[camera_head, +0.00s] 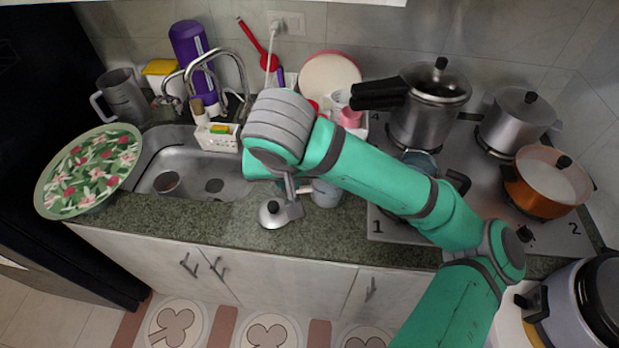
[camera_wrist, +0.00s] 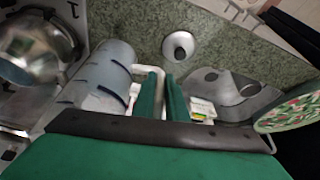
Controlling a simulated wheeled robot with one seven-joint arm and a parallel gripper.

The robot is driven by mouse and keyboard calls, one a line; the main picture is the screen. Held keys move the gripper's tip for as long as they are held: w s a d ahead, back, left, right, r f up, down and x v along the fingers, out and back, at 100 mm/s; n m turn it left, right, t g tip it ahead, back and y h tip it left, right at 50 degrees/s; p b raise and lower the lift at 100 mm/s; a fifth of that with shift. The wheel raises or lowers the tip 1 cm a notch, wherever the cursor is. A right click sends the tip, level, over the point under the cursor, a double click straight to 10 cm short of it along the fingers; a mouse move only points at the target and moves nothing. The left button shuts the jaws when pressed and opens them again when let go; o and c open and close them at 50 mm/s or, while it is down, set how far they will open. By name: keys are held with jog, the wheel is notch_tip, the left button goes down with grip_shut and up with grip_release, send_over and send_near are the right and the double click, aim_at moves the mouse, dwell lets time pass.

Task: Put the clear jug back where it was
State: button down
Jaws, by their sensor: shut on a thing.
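My gripper is shut on this handle. In the head view only part of the jug (camera_head: 326,194) shows below my arm, over the counter between sink and stove. I cannot tell whether the jug's base touches the counter.
A small metal lid with a dark knob (camera_head: 272,213) lies near the counter's front edge. The sink (camera_head: 215,178) is to the left, beside a floral plate (camera_head: 88,170). Another grey jug (camera_head: 124,96) stands behind the plate. Pots (camera_head: 428,118) crowd the stove on the right.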

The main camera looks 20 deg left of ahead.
jog(key=shift+w+a+f, duration=0.3)
jog(key=shift+w+f, duration=1.25)
jog(key=shift+f, duration=0.3)
jog(key=shift+w+a+f, duration=0.3)
jog(key=shift+w+f, duration=1.3)
jog(key=shift+f, duration=0.2)
jog(key=shift+w+a+f, duration=0.3)
jog(key=shift+w+f, duration=1.25)
jog(key=shift+f, duration=0.3)
jog(key=shift+f, duration=0.1)
jog(key=c, duration=1.8)
grip_release()
jog(key=shift+o, duration=0.2)
jog(key=v, duration=1.2)
